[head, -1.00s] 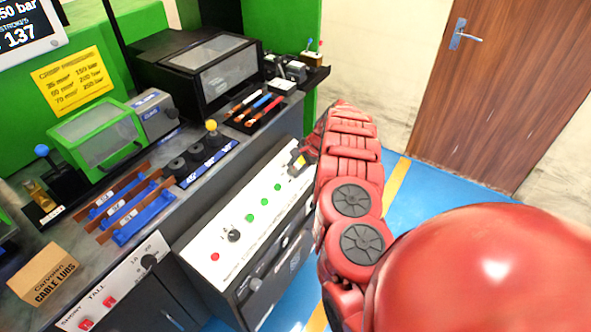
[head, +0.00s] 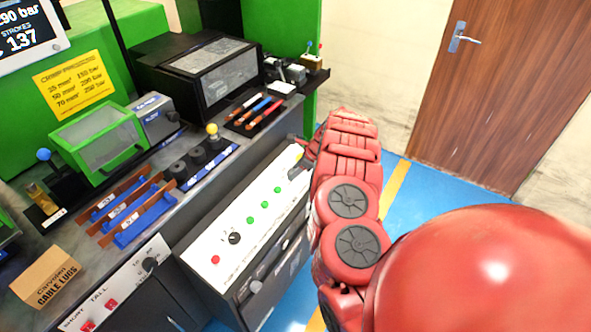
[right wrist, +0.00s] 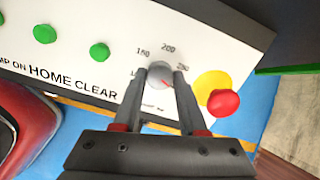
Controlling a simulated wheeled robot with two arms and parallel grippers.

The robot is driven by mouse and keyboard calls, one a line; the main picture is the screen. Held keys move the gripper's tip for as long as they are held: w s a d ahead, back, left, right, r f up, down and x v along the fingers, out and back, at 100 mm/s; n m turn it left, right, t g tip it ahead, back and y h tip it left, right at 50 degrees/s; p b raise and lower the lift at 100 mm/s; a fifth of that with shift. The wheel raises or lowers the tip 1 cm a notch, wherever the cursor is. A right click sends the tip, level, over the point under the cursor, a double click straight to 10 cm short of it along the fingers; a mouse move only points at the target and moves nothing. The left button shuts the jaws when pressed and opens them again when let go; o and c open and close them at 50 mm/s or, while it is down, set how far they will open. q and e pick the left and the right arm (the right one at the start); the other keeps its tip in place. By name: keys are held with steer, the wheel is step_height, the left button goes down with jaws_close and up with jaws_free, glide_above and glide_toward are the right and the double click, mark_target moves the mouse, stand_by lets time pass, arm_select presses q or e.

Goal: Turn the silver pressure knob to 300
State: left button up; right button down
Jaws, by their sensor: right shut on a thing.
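The silver pressure knob (right wrist: 158,74) sits on the white sloped panel (right wrist: 120,35), with printed marks 150, 200 and 250 readable around it. A small red pointer on the knob points to the lower right, past 250; a 300 mark is not visible. My right gripper (right wrist: 160,80) is shut on the knob, one finger at each side. In the head view my right gripper (head: 298,168) is at the far right end of the panel and hides the knob. The screen (head: 28,40) appears to read 290 bar, partly cut off. My left gripper is out of view.
A red mushroom button (right wrist: 223,102) on a yellow base is just right of the gripper. Green buttons (head: 264,204) and a black selector (head: 235,238) line the panel. The bench above holds a green-framed box (head: 98,140) and busbar racks.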

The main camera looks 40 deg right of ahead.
steer(key=shift+m, duration=0.6)
steer(key=shift+f, duration=0.1)
steer(key=shift+c, duration=2.2)
jaws_free()
steer(key=p+v, duration=1.2)
steer(key=v, duration=0.5)
steer(key=shift+s+r, duration=0.2)
steer(key=shift+s, duration=0.05)
